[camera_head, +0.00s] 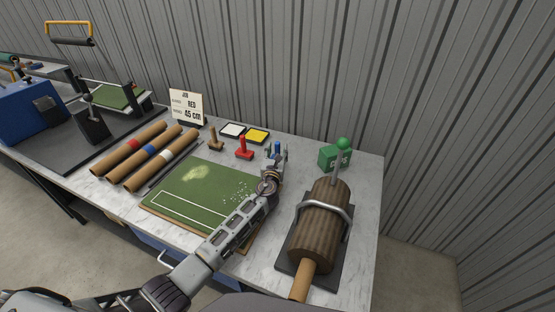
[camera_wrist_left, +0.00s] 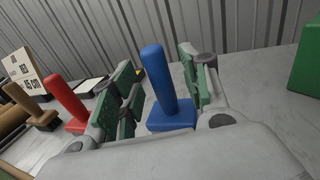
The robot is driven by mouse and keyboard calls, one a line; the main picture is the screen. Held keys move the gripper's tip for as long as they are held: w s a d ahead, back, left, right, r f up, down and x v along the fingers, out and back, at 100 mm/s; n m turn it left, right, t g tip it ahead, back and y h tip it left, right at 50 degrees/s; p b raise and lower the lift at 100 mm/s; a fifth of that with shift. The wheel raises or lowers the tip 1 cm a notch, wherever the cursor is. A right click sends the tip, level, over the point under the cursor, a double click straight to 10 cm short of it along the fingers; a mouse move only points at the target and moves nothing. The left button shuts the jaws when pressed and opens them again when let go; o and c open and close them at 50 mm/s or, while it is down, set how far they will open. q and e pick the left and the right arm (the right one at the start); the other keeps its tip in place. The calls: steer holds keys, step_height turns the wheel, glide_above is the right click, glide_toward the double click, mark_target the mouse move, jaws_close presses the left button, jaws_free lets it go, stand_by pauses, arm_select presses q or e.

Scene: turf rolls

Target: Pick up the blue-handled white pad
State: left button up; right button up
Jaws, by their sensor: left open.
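The blue-handled pad (camera_wrist_left: 156,85) stands upright on the table between the fingers of my left gripper (camera_wrist_left: 160,72). Its handle and the visible part of its base are blue; no white shows, and its underside is hidden. In the head view the blue handle (camera_head: 277,148) is small and partly hidden by my left gripper (camera_head: 276,154). The gripper is open, with one green-padded finger on each side of the handle and a gap on both sides. My right gripper is not in view.
A red-handled pad (camera_head: 243,149) and a brown-handled one (camera_head: 215,141) stand to the left. White (camera_head: 232,129) and yellow (camera_head: 257,135) trays lie behind. A green box (camera_head: 333,158) and a wooden roller (camera_head: 322,215) are to the right. A turf sheet (camera_head: 190,195) lies in front.

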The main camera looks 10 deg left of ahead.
arm_select(q)
steer(key=shift+w, duration=0.85)
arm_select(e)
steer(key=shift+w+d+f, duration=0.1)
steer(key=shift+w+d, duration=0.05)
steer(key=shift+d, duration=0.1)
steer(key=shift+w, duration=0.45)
